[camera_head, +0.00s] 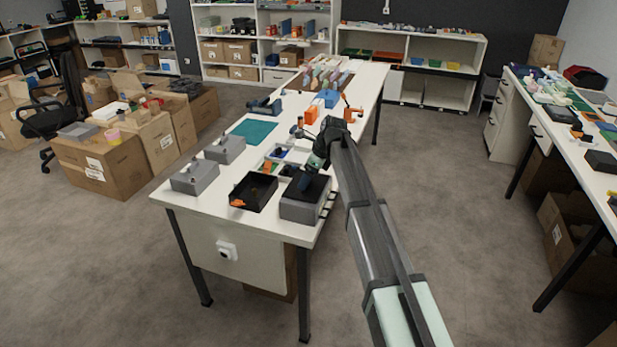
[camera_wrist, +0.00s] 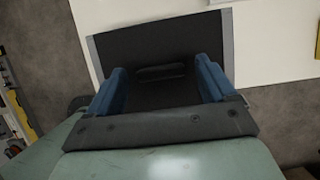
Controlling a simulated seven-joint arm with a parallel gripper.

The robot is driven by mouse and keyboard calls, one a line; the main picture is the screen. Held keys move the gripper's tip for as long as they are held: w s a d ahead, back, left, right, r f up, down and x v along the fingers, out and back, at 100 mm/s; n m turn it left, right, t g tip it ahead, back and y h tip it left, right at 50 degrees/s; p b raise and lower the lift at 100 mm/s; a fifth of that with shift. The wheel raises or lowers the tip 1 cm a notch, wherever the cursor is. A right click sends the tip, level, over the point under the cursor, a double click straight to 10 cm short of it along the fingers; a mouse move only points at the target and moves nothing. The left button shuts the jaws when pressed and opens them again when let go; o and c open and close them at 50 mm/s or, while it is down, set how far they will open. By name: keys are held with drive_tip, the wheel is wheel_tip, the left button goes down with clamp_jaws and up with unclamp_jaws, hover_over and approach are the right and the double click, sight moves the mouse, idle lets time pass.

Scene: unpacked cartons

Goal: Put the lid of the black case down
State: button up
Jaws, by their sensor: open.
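A grey box with a black top (camera_head: 302,210) stands near the table's front right corner. In the wrist view the blue fingers (camera_wrist: 160,82) are apart, over a dark panel (camera_wrist: 130,50) with grey edges. A small dark handle-like bar (camera_wrist: 160,71) lies between the fingers; I cannot tell whether they touch it. A black open case (camera_head: 262,184) sits just left of the grey box, with an orange piece (camera_head: 238,203) inside. I cannot tell which black part is the case's lid.
Two grey boxes with knobs (camera_head: 195,178) (camera_head: 225,149) stand to the left on the white table (camera_head: 213,205). A teal mat (camera_head: 253,131), small trays (camera_head: 288,170), an orange and a blue item lie farther back. Free table shows in front of the black case.

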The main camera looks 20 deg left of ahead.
drive_tip(key=v, duration=1.1)
drive_tip(key=shift+d+r, duration=0.2)
drive_tip(key=shift+r, duration=0.15)
drive_tip(key=shift+f, duration=0.1)
